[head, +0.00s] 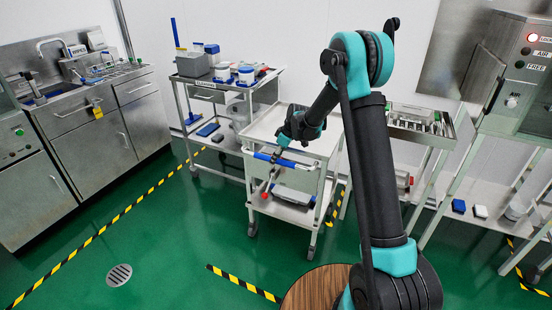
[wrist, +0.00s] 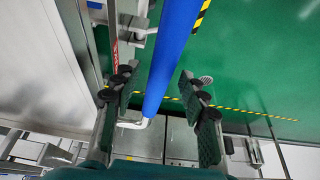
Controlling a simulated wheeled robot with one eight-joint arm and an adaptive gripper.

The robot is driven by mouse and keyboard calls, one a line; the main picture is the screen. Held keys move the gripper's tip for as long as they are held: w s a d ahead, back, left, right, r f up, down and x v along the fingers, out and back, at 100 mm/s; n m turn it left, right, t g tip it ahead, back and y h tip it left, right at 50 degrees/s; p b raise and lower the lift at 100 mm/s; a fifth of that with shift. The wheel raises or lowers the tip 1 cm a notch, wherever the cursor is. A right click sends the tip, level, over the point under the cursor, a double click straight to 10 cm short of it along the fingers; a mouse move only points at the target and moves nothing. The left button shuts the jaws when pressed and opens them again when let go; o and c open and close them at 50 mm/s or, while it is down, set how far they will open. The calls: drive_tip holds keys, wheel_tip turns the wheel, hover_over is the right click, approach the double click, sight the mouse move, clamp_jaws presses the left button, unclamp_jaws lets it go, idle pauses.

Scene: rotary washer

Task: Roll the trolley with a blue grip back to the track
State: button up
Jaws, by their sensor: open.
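The trolley (head: 262,130) is a light metal cart with a bare top and a lower shelf, standing in the middle of the head view. Its blue grip (head: 303,167) is a bar along its near side. In the wrist view the blue grip (wrist: 172,55) runs between my two fingers, which are apart on either side of it. My gripper (wrist: 156,85) is open; I cannot tell whether either finger touches the bar. In the head view my gripper (head: 273,163) is small at the near side of the trolley. I cannot make out the track for certain.
Yellow-black floor tape (head: 243,284) lies in front of the trolley; another tape line (head: 100,232) runs along the left. A loaded cart (head: 190,110) stands behind left, a tray stand (head: 410,130) at the right. A round wooden top (head: 310,290) is near me. Green floor is clear at front left.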

drive_tip(key=shift+c, duration=0.6)
clamp_jaws()
